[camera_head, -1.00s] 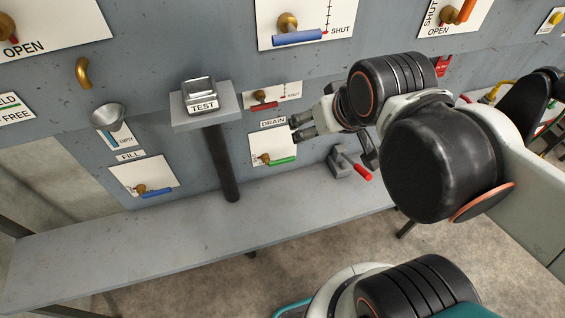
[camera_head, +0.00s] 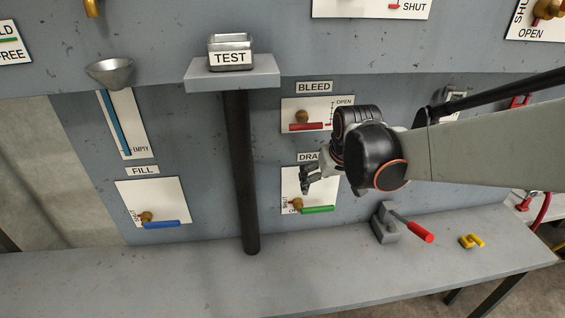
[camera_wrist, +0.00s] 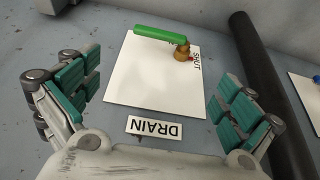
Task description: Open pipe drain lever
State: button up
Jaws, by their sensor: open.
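The drain lever has a green handle (camera_head: 318,209) on a brass valve (camera_head: 297,204), mounted on a white plate (camera_head: 291,184) below a partly covered DRAIN label. The handle lies roughly level, pointing right from the valve; SHUT is lettered beside the valve. In the wrist view the picture is upside down: the green handle (camera_wrist: 158,33) points left and the DRAIN label (camera_wrist: 155,128) is nearer to me. My gripper (camera_head: 306,187) is open and empty in front of the plate, above the handle. Its spread fingers (camera_wrist: 158,88) flank the plate in the wrist view, apart from the lever.
A black post (camera_head: 240,170) stands left of the drain plate under the TEST shelf (camera_head: 205,79). The red BLEED lever (camera_head: 306,127) is above. A red-handled lever block (camera_head: 385,224) and a yellow piece (camera_head: 471,241) stand on the bench (camera_head: 330,270) at right.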

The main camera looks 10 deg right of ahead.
aim_at(318, 207)
jog(key=b+x, duration=0.4)
jog(key=x, duration=1.2)
jog(key=shift+s, duration=0.1)
jog(key=shift+c, duration=0.2)
jog(key=c, duration=1.2)
